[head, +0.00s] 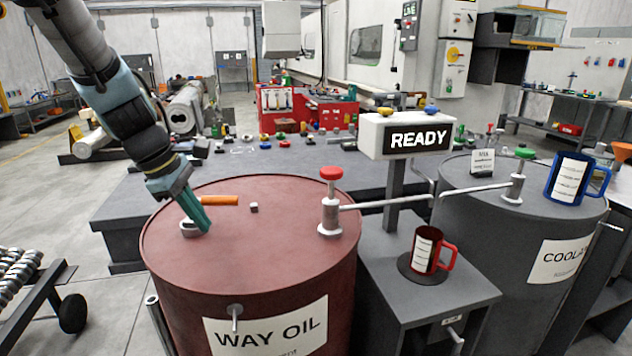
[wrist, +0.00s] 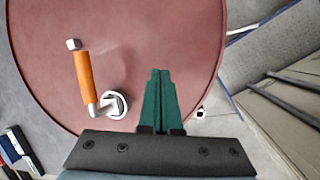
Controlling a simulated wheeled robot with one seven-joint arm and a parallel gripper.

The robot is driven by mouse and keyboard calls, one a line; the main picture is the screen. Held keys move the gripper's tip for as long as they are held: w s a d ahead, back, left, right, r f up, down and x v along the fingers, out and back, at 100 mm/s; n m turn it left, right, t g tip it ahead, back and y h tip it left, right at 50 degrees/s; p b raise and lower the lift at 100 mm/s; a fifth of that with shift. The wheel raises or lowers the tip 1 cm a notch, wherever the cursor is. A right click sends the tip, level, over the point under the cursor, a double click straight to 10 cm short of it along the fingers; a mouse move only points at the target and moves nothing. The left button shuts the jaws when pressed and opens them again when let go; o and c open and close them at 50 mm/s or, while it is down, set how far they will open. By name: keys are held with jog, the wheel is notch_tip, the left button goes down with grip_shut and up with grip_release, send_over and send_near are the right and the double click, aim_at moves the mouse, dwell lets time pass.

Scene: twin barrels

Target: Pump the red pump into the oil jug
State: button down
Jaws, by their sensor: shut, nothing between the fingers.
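The red pump has a red knob (head: 331,173) on a light grey body (head: 330,216), upright on the right of the red WAY OIL barrel (head: 180,275). Its long spout (head: 385,202) runs right, above the stand between the barrels. The oil jug (head: 426,250), dark with a red handle and a pale label, stands upright on a dark round pad on that stand. My gripper (head: 203,226) is over the barrel's left part, well left of the pump. Its green fingers are shut and empty. The wrist view also shows them together (wrist: 160,72) over the red lid; pump and jug are outside that view.
An orange-handled tool (head: 218,200) and a pale fitting (head: 190,228) are on the lid beside my gripper. A grey COOLANT barrel (head: 470,205) at right bears a green-knobbed pump (head: 525,153) and a blue jug (head: 567,178). A READY sign (head: 420,138) stands behind the oil jug.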

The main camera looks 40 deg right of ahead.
aim_at(331, 186)
jog(key=s+d+r+n+h+p, duration=0.1)
jog(key=d+r+n, duration=0.2)
jog(key=d, duration=0.5)
jog(key=s+d+r+n+g+h, duration=0.1)
jog(key=s+d+r+n, duration=0.1)
jog(key=d, duration=0.6)
jog(key=shift+r+n+g+h+p, duration=0.3)
jog(key=shift+r+n+h+p, duration=0.1)
jog(key=shift+r+n, duration=0.1)
jog(key=x, duration=1)
jog(key=shift+s+p, duration=0.1)
jog(key=shift+p, duration=0.25)
jog(key=shift+s+d+r+p, duration=0.1)
jog(key=shift+d+r+p, duration=0.5)
jog(key=shift+r, duration=0.25)
jog(key=shift+s+d+r+p, duration=0.1)
jog(key=shift+d+r+p, duration=0.4)
jog(key=shift+r+p, duration=0.25)
